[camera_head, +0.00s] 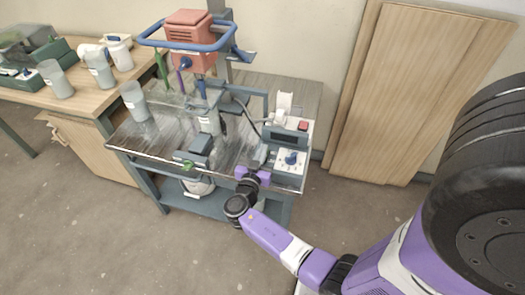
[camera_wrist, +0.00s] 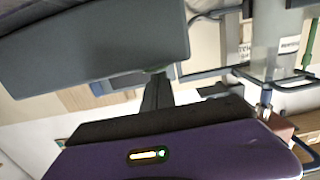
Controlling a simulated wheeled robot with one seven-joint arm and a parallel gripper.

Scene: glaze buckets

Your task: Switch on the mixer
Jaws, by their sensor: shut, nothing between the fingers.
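The mixer has a red motor head (camera_head: 190,28) on a grey stand above the steel-topped bench, with a blue ring around it. A control box (camera_head: 290,172) stands at the bench's right end. It has a blue knob (camera_head: 291,158) on its pale front panel, a red button (camera_head: 303,126) and a raised white flap (camera_head: 284,103). My purple gripper (camera_head: 251,174) is at the bench's front edge, left of and a little below the knob. It looks apart from the box. It is shut and empty. In the wrist view the knob and button cannot be made out.
A clear container (camera_head: 135,103) stands on the bench's left. Small dark boxes (camera_head: 196,150) lie near its front edge. A wooden table (camera_head: 90,92) with several cups and jugs is at the left. Wood panels (camera_head: 415,90) lean on the wall. The floor in front is clear.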

